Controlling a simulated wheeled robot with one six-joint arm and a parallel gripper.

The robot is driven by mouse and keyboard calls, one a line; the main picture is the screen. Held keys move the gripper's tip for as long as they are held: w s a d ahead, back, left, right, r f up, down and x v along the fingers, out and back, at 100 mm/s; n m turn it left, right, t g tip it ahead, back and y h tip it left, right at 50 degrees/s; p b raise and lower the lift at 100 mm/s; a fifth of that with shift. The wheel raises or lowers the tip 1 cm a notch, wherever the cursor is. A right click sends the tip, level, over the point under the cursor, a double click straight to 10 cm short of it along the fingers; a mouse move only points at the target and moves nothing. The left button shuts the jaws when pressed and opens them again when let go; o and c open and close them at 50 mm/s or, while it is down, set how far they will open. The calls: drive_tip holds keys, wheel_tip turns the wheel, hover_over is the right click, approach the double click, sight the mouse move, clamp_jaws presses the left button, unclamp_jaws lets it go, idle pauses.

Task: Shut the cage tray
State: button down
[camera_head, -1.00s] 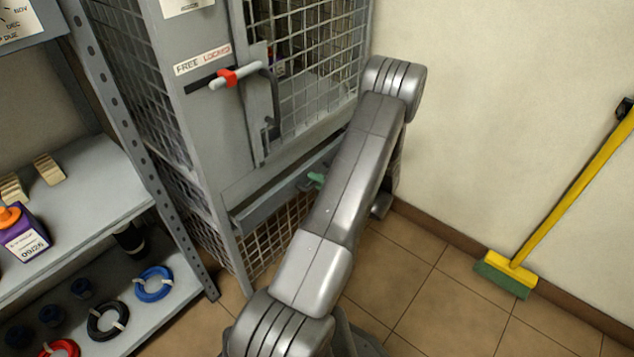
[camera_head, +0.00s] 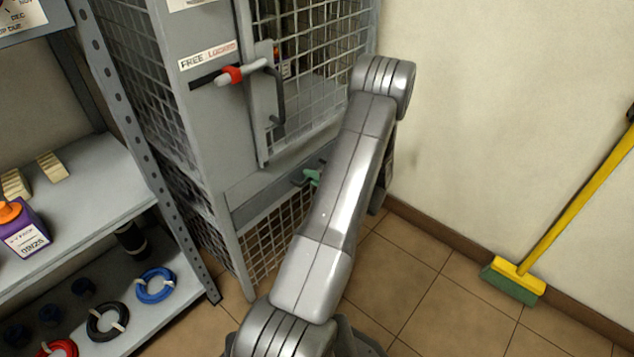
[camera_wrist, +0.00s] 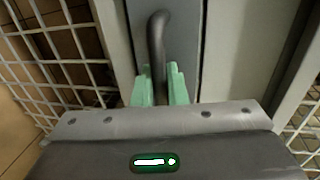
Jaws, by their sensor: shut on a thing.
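The cage tray (camera_head: 262,203) is a grey drawer front low in the cage, below the mesh door. In the head view it looks about level with the cage frame; my arm covers its right part. In the wrist view its grey front (camera_wrist: 187,40) carries a dark, curved bar handle (camera_wrist: 157,40). My gripper (camera_wrist: 158,82) has pale green fingers, one on each side of that handle, shut on it. In the head view only a bit of green finger (camera_head: 311,177) shows beside my arm.
The mesh cage door (camera_head: 310,75) above has a red-and-grey latch (camera_head: 235,74) and a dark handle. A shelf (camera_head: 95,185) with a purple bottle and cable coils stands at left. A yellow broom (camera_head: 520,275) leans at the right wall. Tiled floor between is clear.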

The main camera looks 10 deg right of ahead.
drive_tip(key=c, duration=1.8)
unclamp_jaws()
drive_tip(key=shift+w+a, duration=0.1)
drive_tip(key=shift+w, duration=0.05)
drive_tip(key=p+v, duration=0.2)
drive_tip(key=v, duration=1.2)
drive_tip(key=shift+p, duration=0.35)
drive_tip(key=shift+a+f, duration=0.1)
drive_tip(key=b+x, duration=0.3)
drive_tip(key=x, duration=1.1)
drive_tip(key=shift+w, duration=0.1)
drive_tip(key=shift+f+p+v, duration=0.15)
drive_tip(key=shift+p+v, duration=0.25)
drive_tip(key=shift+v, duration=0.3)
drive_tip(key=shift+f+p+v, duration=0.15)
drive_tip(key=shift+p+v, duration=0.2)
drive_tip(key=shift+v, duration=0.3)
